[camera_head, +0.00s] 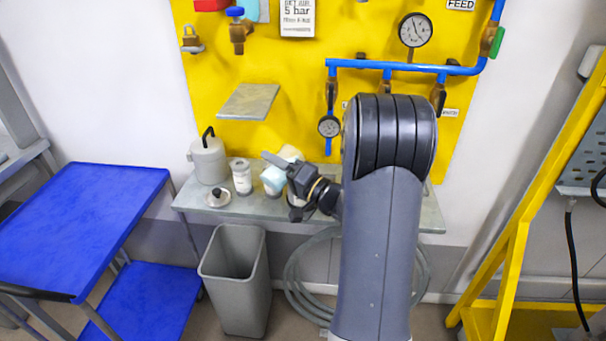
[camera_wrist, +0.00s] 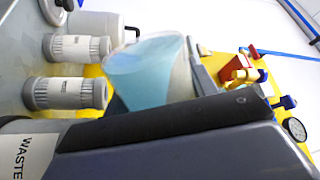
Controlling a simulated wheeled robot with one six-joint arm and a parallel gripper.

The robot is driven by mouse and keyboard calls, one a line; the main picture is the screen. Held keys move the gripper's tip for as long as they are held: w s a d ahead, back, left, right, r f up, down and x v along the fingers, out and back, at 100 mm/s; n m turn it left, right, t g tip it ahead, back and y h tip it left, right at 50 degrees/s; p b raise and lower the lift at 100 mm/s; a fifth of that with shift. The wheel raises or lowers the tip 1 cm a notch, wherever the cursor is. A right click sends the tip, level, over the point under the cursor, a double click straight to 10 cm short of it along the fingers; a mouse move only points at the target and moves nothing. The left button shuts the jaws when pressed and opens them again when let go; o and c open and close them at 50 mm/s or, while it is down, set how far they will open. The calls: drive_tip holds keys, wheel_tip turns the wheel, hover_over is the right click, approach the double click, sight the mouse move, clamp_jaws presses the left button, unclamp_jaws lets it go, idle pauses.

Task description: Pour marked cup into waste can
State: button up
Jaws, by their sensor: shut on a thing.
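My gripper (camera_head: 282,186) is shut on this cup. No mark shows on its visible side.
A coiled hose (camera_head: 305,300) hangs right of the can. A blue cart (camera_head: 85,220) stands left. A yellow frame (camera_head: 510,250) stands right.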

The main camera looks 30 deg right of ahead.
drive_tip(key=shift+f+m+p, duration=0.15)
drive_tip(key=shift+m+p, duration=0.15)
drive_tip(key=shift+m, duration=0.4)
idle(0.6)
drive_tip(key=shift+w+d+r+m+t+h+p, duration=0.15)
drive_tip(key=shift+d+r+m+t+h+p, duration=0.2)
drive_tip(key=shift+m+p, duration=0.3)
drive_tip(key=shift+w+d+r+m+t+h+p, duration=0.15)
drive_tip(key=shift+d+m+p, duration=0.3)
drive_tip(key=shift+p, duration=0.3)
idle(0.5)
drive_tip(key=shift+w+d+r+m+p, duration=0.1)
drive_tip(key=shift+r+m+p, duration=0.15)
drive_tip(key=shift+m+p, duration=0.5)
drive_tip(key=shift+w+d+r+m+p, duration=0.1)
drive_tip(key=shift+r+m+p, duration=0.15)
drive_tip(key=shift+m+p, duration=0.5)
idle(0.5)
